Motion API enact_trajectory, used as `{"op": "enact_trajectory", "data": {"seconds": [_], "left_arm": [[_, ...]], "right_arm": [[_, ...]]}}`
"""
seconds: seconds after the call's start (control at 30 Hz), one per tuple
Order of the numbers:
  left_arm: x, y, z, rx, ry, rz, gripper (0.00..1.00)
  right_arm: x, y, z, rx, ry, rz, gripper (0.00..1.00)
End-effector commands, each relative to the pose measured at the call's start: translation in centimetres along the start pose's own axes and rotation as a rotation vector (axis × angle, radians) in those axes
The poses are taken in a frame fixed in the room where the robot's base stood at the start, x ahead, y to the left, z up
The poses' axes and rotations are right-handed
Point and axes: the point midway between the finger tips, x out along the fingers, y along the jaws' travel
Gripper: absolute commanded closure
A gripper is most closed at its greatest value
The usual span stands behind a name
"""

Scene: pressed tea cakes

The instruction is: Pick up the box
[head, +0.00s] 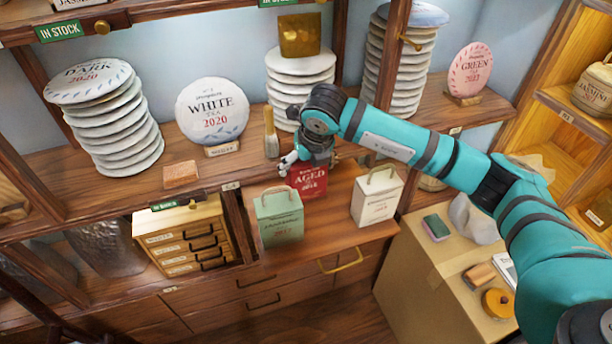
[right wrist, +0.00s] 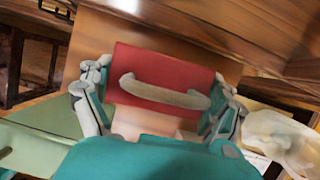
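A red box marked "AGED" (head: 308,182) stands on the wooden counter between a green box (head: 279,217) and a white box (head: 377,198). My right gripper (head: 302,163) is right above it and hides part of its top. In the right wrist view, the red box (right wrist: 165,75) with its pale handle (right wrist: 165,95) lies between the spread fingers of my right gripper (right wrist: 162,90). One finger is on each side, close to the box; firm contact is not clear. My left gripper is not in view.
A small drawer cabinet (head: 183,240) stands left of the green box. Stacked tea cakes (head: 113,130) and a "WHITE" disc (head: 212,110) stand on the shelf behind. A cardboard carton (head: 425,270) with small items is at the right.

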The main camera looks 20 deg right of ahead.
Motion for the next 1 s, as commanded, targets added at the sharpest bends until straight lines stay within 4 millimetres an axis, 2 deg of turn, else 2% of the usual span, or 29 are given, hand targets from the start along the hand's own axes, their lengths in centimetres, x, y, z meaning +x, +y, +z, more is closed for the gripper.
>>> {"op": "enact_trajectory", "data": {"seconds": [0.47,0.57,0.8,1.0], "left_arm": [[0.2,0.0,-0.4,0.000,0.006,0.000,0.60],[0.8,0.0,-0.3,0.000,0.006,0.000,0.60],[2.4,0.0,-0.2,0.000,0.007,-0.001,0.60],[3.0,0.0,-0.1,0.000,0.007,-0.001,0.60]], "right_arm": [[-0.4,0.0,0.2,0.000,-0.003,0.001,0.47],[-1.4,0.1,0.7,0.000,-0.005,0.002,0.47],[-5.9,0.0,2.6,0.001,-0.007,0.001,0.47],[-8.6,0.0,3.6,0.000,-0.003,0.000,0.47]]}}
